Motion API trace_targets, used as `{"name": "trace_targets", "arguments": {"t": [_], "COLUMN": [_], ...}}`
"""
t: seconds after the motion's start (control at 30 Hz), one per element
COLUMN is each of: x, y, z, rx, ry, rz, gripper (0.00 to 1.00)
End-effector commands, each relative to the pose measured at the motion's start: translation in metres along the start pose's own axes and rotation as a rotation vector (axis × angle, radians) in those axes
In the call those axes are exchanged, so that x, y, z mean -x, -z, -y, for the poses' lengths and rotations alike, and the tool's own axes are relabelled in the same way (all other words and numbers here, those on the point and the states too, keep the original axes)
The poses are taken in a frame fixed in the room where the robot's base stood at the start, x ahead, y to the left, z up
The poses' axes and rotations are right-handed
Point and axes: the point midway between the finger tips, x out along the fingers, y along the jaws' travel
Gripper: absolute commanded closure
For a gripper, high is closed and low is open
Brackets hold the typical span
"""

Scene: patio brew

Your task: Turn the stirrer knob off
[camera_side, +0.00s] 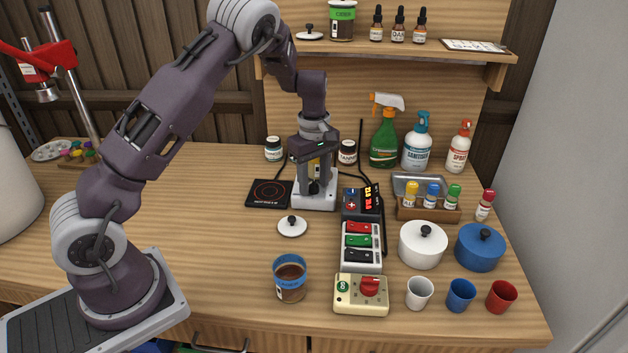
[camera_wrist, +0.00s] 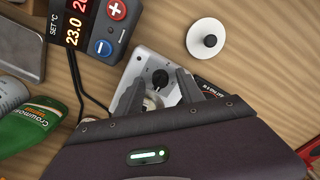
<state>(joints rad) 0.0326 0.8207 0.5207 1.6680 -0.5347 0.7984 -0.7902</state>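The stirrer (camera_side: 322,203) is a small white box on the table below my gripper (camera_side: 316,186). Its round black knob (camera_wrist: 160,78) shows clearly in the wrist view, on the box's pale top face (camera_wrist: 143,68). In that view my gripper (camera_wrist: 160,80) is open, with one grey finger to each side of the knob. The fingers point down at the stirrer. I cannot tell whether they touch the knob. In the side view the fingers partly hide the knob.
A black hot plate (camera_side: 269,194) lies left of the stirrer. A temperature controller (camera_side: 361,204) stands close on its right, with a switch strip (camera_side: 361,261) in front. A white lid (camera_side: 292,226) lies nearby. A green spray bottle (camera_side: 383,145) stands behind.

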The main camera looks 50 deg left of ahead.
Motion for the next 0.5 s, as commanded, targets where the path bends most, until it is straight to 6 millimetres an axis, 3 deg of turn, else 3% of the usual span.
{"name": "trace_targets", "arguments": {"t": [0.17,0.5], "x": [0.003,0.064], "y": [0.0,0.0], "z": [0.0,-0.001], "rx": [0.0,-0.001], "ry": [-0.001,-0.002], "rz": [-0.001,-0.001], "gripper": [0.55,0.55]}}
